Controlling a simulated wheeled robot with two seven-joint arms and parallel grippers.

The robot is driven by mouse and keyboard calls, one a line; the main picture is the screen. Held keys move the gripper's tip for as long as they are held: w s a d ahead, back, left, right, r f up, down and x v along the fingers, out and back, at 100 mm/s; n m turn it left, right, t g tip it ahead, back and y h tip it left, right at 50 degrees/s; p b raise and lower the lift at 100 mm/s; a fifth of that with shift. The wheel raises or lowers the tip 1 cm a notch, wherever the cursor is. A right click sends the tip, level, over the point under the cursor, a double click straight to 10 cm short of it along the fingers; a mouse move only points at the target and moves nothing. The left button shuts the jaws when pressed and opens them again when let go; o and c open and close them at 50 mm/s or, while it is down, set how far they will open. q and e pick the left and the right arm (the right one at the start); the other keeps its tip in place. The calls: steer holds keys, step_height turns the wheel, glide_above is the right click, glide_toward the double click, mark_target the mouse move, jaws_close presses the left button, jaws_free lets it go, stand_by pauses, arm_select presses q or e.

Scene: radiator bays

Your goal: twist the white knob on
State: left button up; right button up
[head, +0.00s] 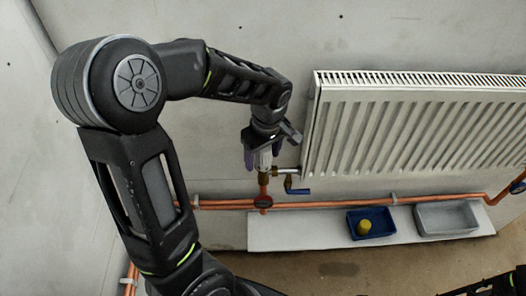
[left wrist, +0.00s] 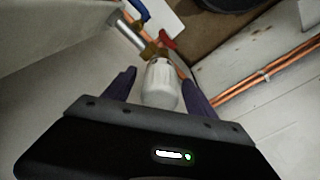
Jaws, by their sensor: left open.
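The white knob (left wrist: 161,84) sits at the end of the brass valve fitting (left wrist: 149,50) in the left wrist view. In the head view the knob (head: 263,160) is at the radiator's lower left, above a copper riser. My left gripper (left wrist: 160,85) is open, with one purple finger on each side of the knob and a visible gap on both sides. In the head view the left gripper (head: 263,155) points down over the knob and partly hides it. My right gripper is not clearly visible; only a dark arm part shows at the lower right.
The white radiator (head: 410,125) is right of the valve. Copper pipes (head: 340,206) run along the wall. A shelf (head: 300,232) holds a blue tray (head: 354,236) with a yellow piece (head: 365,227) and a grey tray (head: 446,230).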

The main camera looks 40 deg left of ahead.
arm_select(q)
jaws_close()
stand_by(0.6)
steer(key=shift+s+f, duration=0.1)
steer(key=shift+f, duration=0.1)
stand_by(0.5)
steer(key=m, duration=0.6)
steer(key=shift+d+t+h, duration=0.1)
steer(key=shift+t+h, duration=0.2)
steer(key=m, duration=0.6)
steer(key=shift+d+f+h+p, duration=0.1)
steer(key=shift+h+p, duration=0.2)
steer(key=shift+p, duration=0.1)
